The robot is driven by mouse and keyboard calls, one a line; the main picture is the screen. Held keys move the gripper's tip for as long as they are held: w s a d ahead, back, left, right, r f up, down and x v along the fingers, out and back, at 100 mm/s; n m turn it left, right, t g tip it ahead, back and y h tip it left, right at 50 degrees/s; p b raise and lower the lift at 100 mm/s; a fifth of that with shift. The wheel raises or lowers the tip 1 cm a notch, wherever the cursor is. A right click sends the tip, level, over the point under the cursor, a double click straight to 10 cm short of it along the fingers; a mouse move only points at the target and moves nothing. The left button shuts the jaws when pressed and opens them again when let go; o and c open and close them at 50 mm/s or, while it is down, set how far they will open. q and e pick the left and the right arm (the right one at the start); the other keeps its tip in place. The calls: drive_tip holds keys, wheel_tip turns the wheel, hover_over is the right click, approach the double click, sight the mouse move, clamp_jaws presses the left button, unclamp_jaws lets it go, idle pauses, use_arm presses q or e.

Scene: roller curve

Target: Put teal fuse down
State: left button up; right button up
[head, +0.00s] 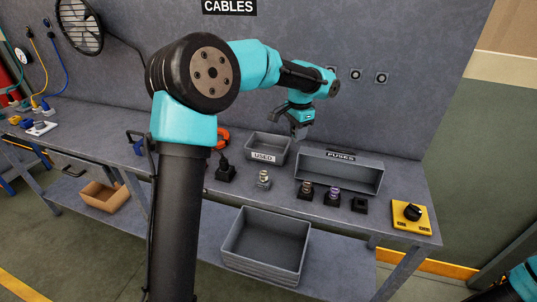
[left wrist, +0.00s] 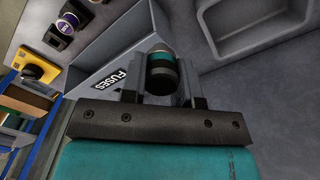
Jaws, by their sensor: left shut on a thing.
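My left gripper (head: 300,132) is above the bench, over the gap between the bin marked USED (head: 264,157) and the bin marked FUSES (head: 340,157). In the left wrist view it is shut on the teal fuse (left wrist: 160,75), a dark cylinder with a teal band and a pale metal end. The fuse is too hidden to make out in the head view. The FUSES bin (left wrist: 105,50) is left of the fuse in the left wrist view, and the USED bin (left wrist: 245,50) is to the upper right. My right gripper is out of view.
A row of black holders stands in front of the bins, some with fuses, such as a purple-banded one (head: 333,193); the rightmost holder (head: 359,204) looks empty. A yellow switch box (head: 411,222) is at the right. A large grey crate (head: 262,262) sits below the bench top.

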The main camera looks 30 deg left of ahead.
use_arm(q)
drive_tip(key=w+a+f+m, duration=0.2)
drive_tip(key=w+a+m, duration=0.1)
drive_tip(key=a, duration=0.4)
drive_tip(key=w+a+f+m, duration=0.2)
drive_tip(key=w+a+m, duration=0.1)
drive_tip(key=a+m, duration=0.2)
drive_tip(key=shift+a+m, duration=0.4)
drive_tip(key=shift+a, duration=0.65)
drive_tip(key=shift+f, duration=2.5)
drive_tip(key=shift+f, duration=2.45)
drive_tip(key=shift+f, duration=0.55)
